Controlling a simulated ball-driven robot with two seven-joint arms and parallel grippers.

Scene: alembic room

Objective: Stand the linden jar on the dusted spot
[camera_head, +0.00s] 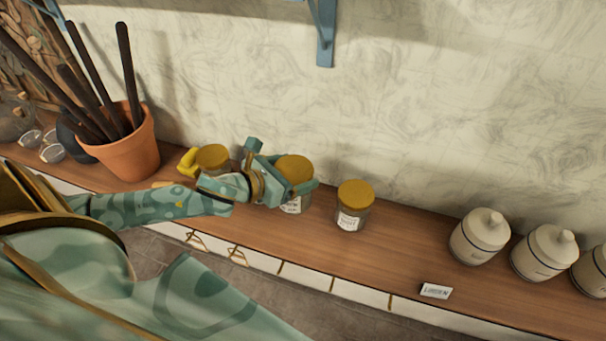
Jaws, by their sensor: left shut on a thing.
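My left gripper (298,186) reaches in from the left and is shut on a glass jar (292,205) with a mustard-yellow lid and a white label. The jar is upright at the wooden shelf; I cannot tell whether its base touches the wood. Its label is too small to read, so I cannot tell if it is the linden jar. A similar jar (353,206) stands just to its right, and another yellow-lidded jar (212,157) is partly hidden behind my gripper. A small card (436,291) reading "LINDEN" sits at the shelf's front edge. I cannot make out a dusted spot.
White lidded pots (481,237) stand at the right of the wooden shelf (400,255). A terracotta pot (130,150) with dark rods stands at the left, near a yellow object (187,162). Bare wood lies between the right yellow-lidded jar and the white pots. A wall rises behind.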

